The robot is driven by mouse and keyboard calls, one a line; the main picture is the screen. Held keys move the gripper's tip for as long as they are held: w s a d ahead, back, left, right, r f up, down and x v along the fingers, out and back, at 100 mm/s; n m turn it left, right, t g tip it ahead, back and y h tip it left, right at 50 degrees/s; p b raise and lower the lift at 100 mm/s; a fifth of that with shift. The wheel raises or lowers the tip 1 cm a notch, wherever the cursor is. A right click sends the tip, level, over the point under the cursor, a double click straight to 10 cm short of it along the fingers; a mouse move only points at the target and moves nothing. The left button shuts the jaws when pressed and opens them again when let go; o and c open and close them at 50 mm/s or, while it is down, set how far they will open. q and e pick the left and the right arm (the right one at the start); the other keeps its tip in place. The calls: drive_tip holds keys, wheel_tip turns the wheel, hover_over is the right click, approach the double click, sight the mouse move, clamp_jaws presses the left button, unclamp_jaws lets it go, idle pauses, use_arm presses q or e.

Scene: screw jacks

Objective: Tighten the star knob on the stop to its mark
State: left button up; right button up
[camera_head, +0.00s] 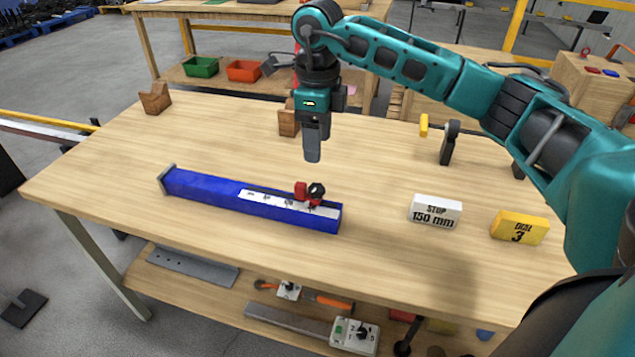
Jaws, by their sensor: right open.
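The stop (301,190) is a small red block on a blue rail (215,193) with a white scale strip, near the rail's right end. A black star knob (317,191) sits on the stop's right side. The mark on the knob is too small to make out. My right gripper (312,150) points down above and behind the stop, clear of it. Its fingers are seen edge-on, and it is open with nothing between them. My left gripper does not show.
A white "STOP 150 mm" block (435,210) and a yellow "DIAL 3" block (519,227) stand at the right. Wooden blocks (155,98) stand at the back, one of them (288,120) behind my gripper. A black stand with a yellow handle (447,143) is at the back right.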

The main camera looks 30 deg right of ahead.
sight(318, 188)
wheel_tip(318, 188, down, 10)
drive_tip(key=shift+r, duration=0.15)
drive_tip(key=shift+f, duration=0.55)
drive_tip(key=shift+c, duration=0.4)
drive_tip(key=c, duration=1)
drive_tip(key=shift+m+p, duration=0.3)
drive_tip(key=shift+m, duration=1.3)
drive_tip(key=o, duration=1.1)
